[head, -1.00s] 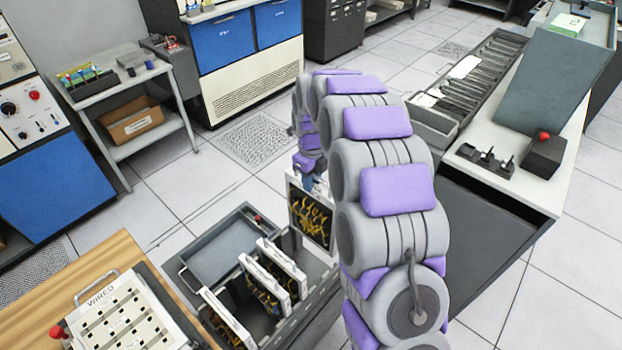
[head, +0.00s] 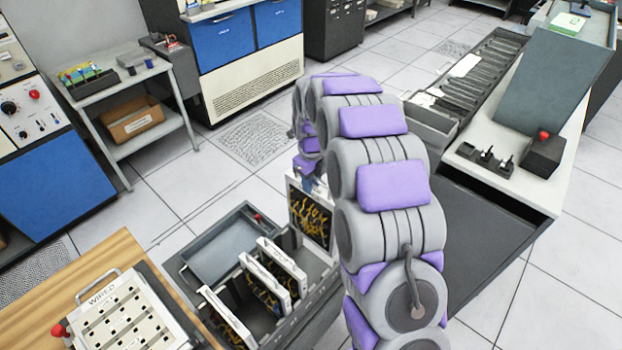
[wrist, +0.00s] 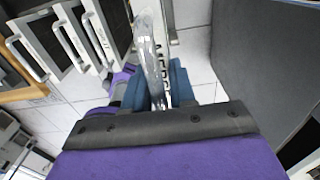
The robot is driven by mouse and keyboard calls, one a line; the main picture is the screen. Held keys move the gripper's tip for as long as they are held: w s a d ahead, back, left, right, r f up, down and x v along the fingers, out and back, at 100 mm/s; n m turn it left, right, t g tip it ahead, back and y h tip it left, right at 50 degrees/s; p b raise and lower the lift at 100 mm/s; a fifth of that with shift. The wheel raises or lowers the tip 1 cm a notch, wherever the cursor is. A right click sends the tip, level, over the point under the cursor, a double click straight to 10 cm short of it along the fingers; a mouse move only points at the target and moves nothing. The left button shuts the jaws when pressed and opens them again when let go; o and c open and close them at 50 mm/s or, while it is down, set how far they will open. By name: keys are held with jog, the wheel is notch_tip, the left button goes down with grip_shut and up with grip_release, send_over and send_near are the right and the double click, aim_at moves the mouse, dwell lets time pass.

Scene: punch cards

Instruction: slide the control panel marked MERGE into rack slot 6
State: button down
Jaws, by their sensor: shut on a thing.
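A control panel with a pale face plate and gold wiring on a dark board (head: 309,215) hangs upright from my arm at the right end of the rack (head: 283,325). In the wrist view my gripper (wrist: 158,100) is shut on the panel's metal handle (wrist: 150,45). Part of the lettering on its plate (wrist: 171,60) shows beside the handle, but most is covered. Several other wired panels (head: 282,262) stand upright in the rack, apart from the held one.
A panel marked WIRED (head: 125,315) lies on the wooden bench (head: 75,275) at the left. A grey tray (head: 228,245) lies behind the rack. A card tray (head: 485,70) and dark box (head: 543,155) occupy the right-hand table.

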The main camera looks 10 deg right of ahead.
aim_at(311, 204)
jog(key=shift+f, duration=1.45)
jog(key=shift+f, duration=3.65)
notch_tip(311, 204, down, 7)
jog(key=shift+f, duration=1.15)
jog(key=c, duration=0.8)
grip_release()
jog(key=shift+c, duration=0.2)
